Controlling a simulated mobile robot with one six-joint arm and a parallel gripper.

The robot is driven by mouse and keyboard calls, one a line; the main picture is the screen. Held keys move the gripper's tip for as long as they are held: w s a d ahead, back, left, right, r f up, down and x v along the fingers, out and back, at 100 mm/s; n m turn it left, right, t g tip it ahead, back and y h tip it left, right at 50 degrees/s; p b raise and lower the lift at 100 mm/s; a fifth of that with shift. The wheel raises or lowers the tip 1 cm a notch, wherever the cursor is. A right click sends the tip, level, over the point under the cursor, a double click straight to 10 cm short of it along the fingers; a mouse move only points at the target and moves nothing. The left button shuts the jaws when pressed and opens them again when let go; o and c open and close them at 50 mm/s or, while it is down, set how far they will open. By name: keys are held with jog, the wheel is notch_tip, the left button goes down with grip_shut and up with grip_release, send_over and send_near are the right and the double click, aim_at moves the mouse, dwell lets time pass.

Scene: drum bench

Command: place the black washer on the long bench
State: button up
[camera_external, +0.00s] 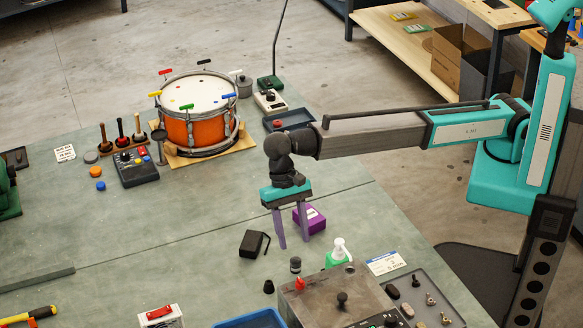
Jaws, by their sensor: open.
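My gripper (292,232) points down over the long bench (185,245), with its two purple-grey fingers apart and nothing visible between them. A purple box with a white label (314,222) is by its right finger; I cannot tell whether they touch. I cannot make out a black washer for sure. An orange drum (192,132) stands on a wooden board at the back of the bench. Small coloured pieces lie on its white head, and T-handles in several colours, one of them black (204,62), stand around its rim.
A black block (252,244) lies left of my gripper. A green-and-white bottle (339,253), a metal box with knobs (335,298) and a grey tray of small parts (428,300) are in front. A black control box (137,168) stands left of the drum. The bench's middle left is clear.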

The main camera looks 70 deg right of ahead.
dwell(0.4)
jog(key=shift+o, duration=0.8)
jog(key=m, duration=1.2)
jog(key=r+m+b, duration=0.1)
jog(key=m, duration=1.1)
jog(key=m+b, duration=0.1)
jog(key=m, duration=1.1)
jog(key=shift+w+d+r, duration=0.2)
jog(key=shift+w+d, duration=0.1)
